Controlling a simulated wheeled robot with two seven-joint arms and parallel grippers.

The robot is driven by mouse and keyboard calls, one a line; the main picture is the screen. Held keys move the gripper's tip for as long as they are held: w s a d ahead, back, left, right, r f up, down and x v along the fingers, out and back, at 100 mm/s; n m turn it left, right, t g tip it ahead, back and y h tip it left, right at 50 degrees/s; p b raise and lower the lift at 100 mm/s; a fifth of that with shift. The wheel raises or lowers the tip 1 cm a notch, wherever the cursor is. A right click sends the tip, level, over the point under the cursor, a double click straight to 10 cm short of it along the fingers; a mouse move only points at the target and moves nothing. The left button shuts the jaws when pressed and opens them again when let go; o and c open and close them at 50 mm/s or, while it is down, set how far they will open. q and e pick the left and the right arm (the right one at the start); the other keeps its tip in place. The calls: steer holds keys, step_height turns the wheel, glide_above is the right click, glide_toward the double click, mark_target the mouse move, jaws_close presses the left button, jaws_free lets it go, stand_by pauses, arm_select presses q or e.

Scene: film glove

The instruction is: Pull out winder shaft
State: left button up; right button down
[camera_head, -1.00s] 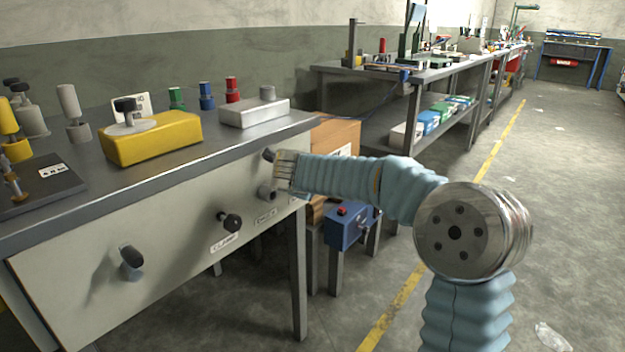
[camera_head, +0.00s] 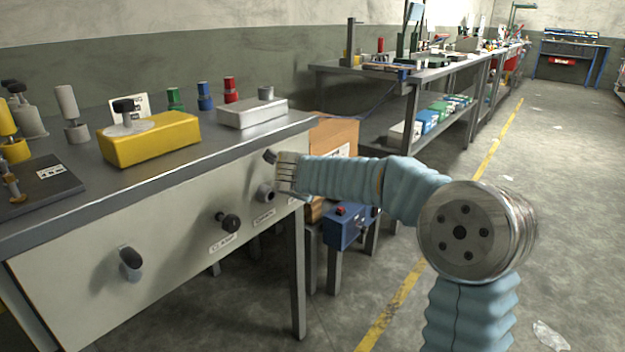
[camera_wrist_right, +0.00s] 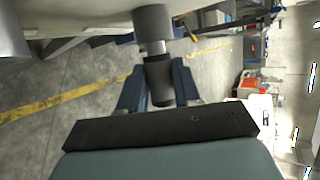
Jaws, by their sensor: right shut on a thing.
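In the right wrist view, my right gripper (camera_wrist_right: 158,88) has its two blue fingers shut on the dark grip of the winder shaft (camera_wrist_right: 158,72). A short bright metal section lies above the grip, and a wider dark grey collar (camera_wrist_right: 150,20) above that. In the head view, my right arm reaches in blue sleeving to the front panel's far right end, near a dark stub (camera_head: 269,156); the fingers and grip cannot be made out there. A grey round knob (camera_head: 265,193) is just below left of the wrist. My left gripper is out of view.
The bench's pale front panel (camera_head: 160,215) carries a black knob (camera_head: 229,222) and a dark handle (camera_head: 130,262). A yellow box (camera_head: 150,140) and a white block (camera_head: 252,112) stand on top. A blue box with a red button (camera_head: 346,228) stands beyond. Floor at right is open.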

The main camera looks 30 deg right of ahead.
steer(key=shift+s+d, duration=0.3)
steer(key=shift+s, duration=0.4)
steer(key=shift+s+d, duration=0.3)
steer(key=shift+s, duration=0.45)
steer(key=shift+s+d, duration=0.3)
steer(key=shift+s, duration=0.4)
steer(key=shift+s+d, duration=0.3)
steer(key=shift+s, duration=0.4)
steer(key=shift+s+d, duration=0.3)
steer(key=shift+s, duration=0.4)
